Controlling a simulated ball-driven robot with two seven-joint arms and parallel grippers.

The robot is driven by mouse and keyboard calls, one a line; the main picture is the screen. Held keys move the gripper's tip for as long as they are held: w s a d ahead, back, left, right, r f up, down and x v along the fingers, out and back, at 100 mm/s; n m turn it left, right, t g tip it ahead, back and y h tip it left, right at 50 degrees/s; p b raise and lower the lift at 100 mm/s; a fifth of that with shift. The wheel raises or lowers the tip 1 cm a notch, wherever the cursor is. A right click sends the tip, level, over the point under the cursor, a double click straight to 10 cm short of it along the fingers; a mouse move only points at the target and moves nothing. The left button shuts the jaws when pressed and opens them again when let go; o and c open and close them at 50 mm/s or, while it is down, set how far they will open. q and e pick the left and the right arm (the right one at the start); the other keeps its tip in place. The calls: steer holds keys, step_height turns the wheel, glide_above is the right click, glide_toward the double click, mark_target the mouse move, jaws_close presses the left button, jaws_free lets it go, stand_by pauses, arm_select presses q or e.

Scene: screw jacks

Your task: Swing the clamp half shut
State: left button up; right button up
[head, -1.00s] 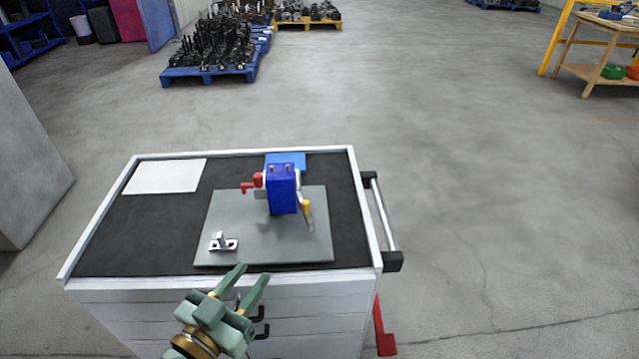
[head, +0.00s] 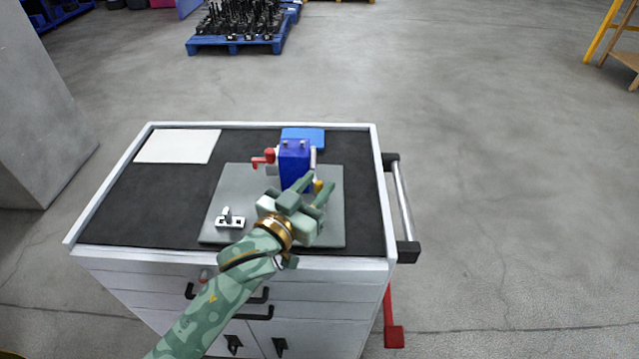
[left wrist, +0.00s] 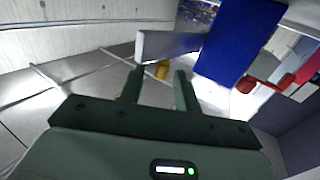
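A blue block (head: 293,165) stands upright on a grey plate (head: 232,185), with a red crank (head: 264,158) on its left. A pale arm with a yellow tip (head: 318,186) is on its right, partly hidden by my gripper. In the left wrist view, the pale arm (left wrist: 165,45) lies beside the blue block (left wrist: 235,42), and the yellow tip (left wrist: 162,70) shows just beyond the gap between my fingers. My left gripper (head: 320,181) is open, with its fingers apart close to the yellow tip. I cannot tell whether they touch it. My right gripper is not in view.
A small silver bracket (head: 229,221) sits at the plate's front left. A white sheet (head: 178,146) and a blue pad (head: 303,138) lie at the back of the black-topped cabinet (head: 115,207). A side rail (head: 402,205) is on the right, with open floor beyond.

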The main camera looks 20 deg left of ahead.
arm_select(q)
steer(key=shift+x, duration=0.85)
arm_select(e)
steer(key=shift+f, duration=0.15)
